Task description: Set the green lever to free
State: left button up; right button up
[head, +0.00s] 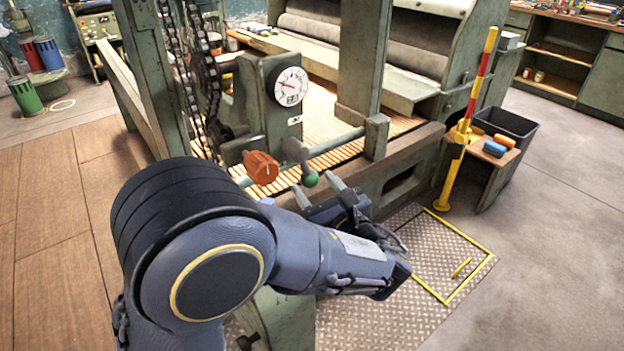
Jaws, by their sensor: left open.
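The green lever (303,163) is on the front of the green machine. It has a grey upper end and a round green knob at its lower end, and it hangs down, tilted slightly right. My left gripper (318,189) is open, its two light fingertips just below the green knob in the picture, one to each side. I cannot tell whether they touch it. My arm covers the machine's lower front. I see no label marking the free position. My right gripper is out of view.
An orange knob (261,167) sits just left of the lever, below a white dial (291,86). A chain (203,75) runs down at the left. A yellow and red post (468,125) and a wooden stand (484,174) are at right.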

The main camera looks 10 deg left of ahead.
pick_arm(q)
jog(key=shift+x, duration=1.5)
grip_shut()
